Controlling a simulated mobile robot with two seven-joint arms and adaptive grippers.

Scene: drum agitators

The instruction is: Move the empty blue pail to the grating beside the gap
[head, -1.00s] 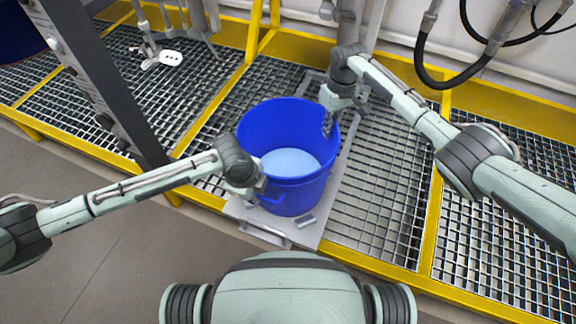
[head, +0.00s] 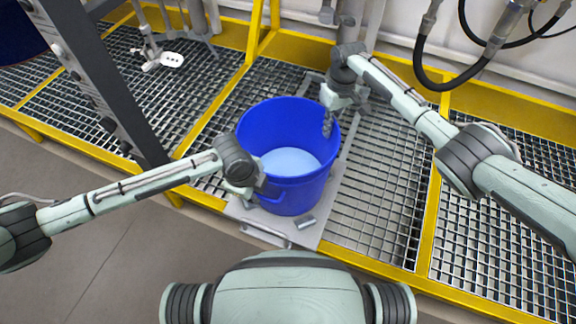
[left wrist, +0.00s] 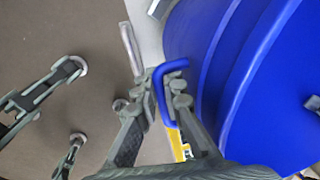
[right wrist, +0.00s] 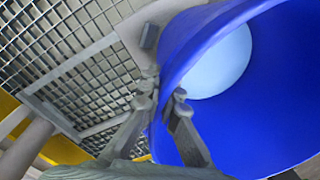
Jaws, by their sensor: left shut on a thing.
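The blue pail (head: 290,198) stands upright on a light grey plate (head: 310,235) set at the grating. Inside it I see only a pale blue round bottom (head: 290,161). My left gripper (head: 262,184) is at the pail's near left side. In the left wrist view my left gripper (left wrist: 164,98) is shut on the pail's blue side handle (left wrist: 170,68). My right gripper (head: 328,118) is at the pail's far right rim. In the right wrist view my right gripper (right wrist: 163,92) is open, with one finger outside the pail's wall and one inside.
Grating (head: 375,190) in yellow frames runs left and right of the pail. A grey upright post (head: 95,80) stands at the left. Black hoses (head: 430,75) hang at the back right. A metal agitator with a white foot (head: 171,59) is at the back left. Floor lies in front.

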